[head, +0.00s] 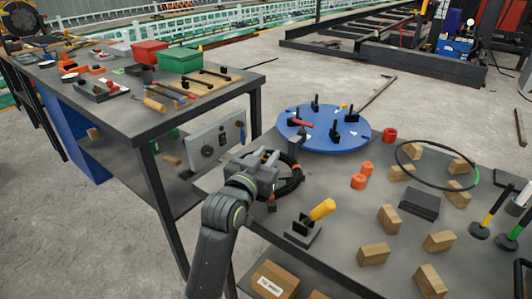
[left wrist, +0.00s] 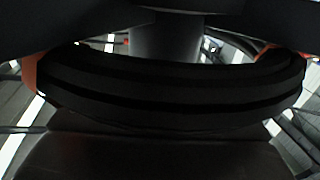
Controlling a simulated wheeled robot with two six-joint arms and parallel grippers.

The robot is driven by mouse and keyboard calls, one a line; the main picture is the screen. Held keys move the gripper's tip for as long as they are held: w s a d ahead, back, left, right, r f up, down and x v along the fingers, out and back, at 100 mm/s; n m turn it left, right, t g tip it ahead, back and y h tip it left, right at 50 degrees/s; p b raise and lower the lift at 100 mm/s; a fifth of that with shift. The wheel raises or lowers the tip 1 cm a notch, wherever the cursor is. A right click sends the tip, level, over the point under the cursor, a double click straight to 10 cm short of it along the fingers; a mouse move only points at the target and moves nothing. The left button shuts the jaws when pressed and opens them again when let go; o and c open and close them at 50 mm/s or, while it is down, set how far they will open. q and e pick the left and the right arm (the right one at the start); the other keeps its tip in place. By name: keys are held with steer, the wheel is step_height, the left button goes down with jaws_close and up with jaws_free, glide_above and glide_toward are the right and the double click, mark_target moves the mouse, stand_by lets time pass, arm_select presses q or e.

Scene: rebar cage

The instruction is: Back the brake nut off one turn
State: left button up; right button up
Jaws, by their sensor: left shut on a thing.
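My left gripper (head: 264,164) is above the left edge of the lower table, next to a black coil (head: 292,183). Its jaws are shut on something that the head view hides. In the left wrist view a grey cylindrical part (left wrist: 165,38) stands between dark shapes at the top, behind the thick black coil (left wrist: 165,88) with orange bits at its sides. I cannot tell whether this grey part is the brake nut. No brake nut can be clearly made out in the head view. My right gripper is not in view.
A blue turntable (head: 345,140) with black posts stands behind the gripper. A grey panel (head: 228,128) with round knobs is left of it. Wooden blocks (head: 388,218) and a large dark ring (head: 402,173) occupy the table's right side.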

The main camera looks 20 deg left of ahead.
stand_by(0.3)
arm_select(q)
steer(key=o, duration=1)
steer(key=shift+c, duration=0.2)
